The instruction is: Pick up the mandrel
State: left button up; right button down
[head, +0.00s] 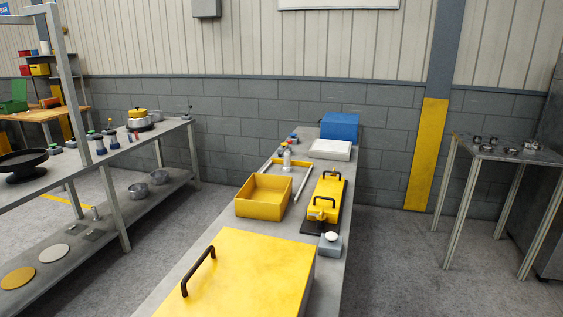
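I cannot tell for sure which thing is the mandrel. A small upright pale metal piece (286,160) stands on the middle grey table (205,250), just behind the open yellow bin (264,196); it could be the mandrel, but it is too small to be certain. Several small upright parts (100,145) stand on the left bench, some with dark or coloured tops. Neither of my grippers is in view.
A large yellow lidded box (245,275) with a black handle fills the near table end. A yellow handled fixture (327,195), a white block (330,149) and a blue box (340,126) line its right side. A small metal table (510,153) stands right. Floor between is clear.

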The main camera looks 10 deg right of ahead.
aim_at(287, 168)
jog(key=u, duration=0.2)
jog(key=j+u, duration=0.35)
jog(key=i+j+u, duration=0.1)
jog(key=j+u, duration=0.25)
jog(key=i+j+u, duration=0.1)
jog(key=j+u, duration=0.25)
jog(key=i+j+u, duration=0.15)
jog(key=i+j, duration=0.3)
jog(key=i+j+u, duration=0.2)
jog(key=i+j, duration=0.2)
jog(key=i+j+u, duration=0.15)
jog(key=i+j, duration=0.2)
jog(key=i, duration=0.2)
jog(key=i+l+z, duration=0.15)
jog(key=i+z, duration=0.5)
jog(key=z, duration=0.15)
jog(key=i+z, duration=0.35)
jog(key=i+j+z, duration=0.2)
jog(key=z, duration=0.2)
jog(key=i+l+z, duration=0.2)
jog(key=i+z, duration=0.15)
jog(key=i, duration=0.3)
jog(key=i+z, duration=0.3)
jog(key=i, duration=0.4)
jog(key=i+z, duration=0.35)
jog(key=i, duration=0.3)
